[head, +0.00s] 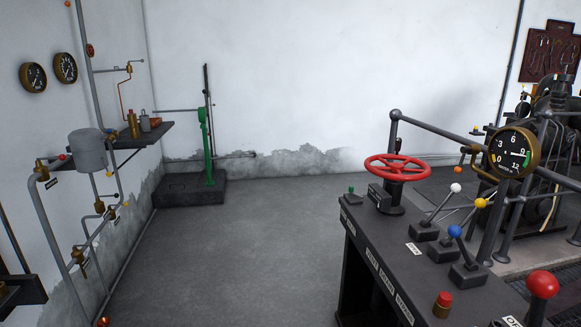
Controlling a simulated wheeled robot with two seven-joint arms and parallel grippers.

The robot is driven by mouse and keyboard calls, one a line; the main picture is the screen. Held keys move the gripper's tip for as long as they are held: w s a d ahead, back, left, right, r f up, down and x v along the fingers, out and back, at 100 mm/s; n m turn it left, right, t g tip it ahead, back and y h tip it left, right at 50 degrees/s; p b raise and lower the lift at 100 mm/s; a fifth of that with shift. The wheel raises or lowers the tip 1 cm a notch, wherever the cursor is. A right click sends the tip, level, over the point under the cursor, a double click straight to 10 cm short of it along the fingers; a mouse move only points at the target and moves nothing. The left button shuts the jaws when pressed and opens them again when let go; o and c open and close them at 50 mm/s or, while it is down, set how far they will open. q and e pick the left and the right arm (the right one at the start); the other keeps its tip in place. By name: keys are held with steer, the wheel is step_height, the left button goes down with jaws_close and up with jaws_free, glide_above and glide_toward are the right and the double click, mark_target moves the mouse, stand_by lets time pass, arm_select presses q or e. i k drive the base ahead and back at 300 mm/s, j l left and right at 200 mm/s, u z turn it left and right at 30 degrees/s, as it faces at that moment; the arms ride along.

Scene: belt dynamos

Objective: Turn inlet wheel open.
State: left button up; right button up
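A red handwheel (396,168) lies flat on a short dark post on the far end of the black console (367,236) at the right. It is the only large wheel on the console. I cannot read a label that names it as the inlet wheel, and its degree of opening cannot be told. Neither of my grippers is in the head view.
Levers with white (455,188), yellow (481,203), blue (455,231) and red (542,284) knobs stand on the console near the wheel. A round gauge (514,153) and a dark rail (440,131) rise behind. Pipes and a grey tank (88,150) line the left wall. The middle floor is clear.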

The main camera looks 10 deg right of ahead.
mark_target(397, 168)
steer(key=i+z, duration=0.15)
steer(key=i, duration=0.65)
steer(key=i+j+z, duration=0.1)
steer(key=i, duration=0.7)
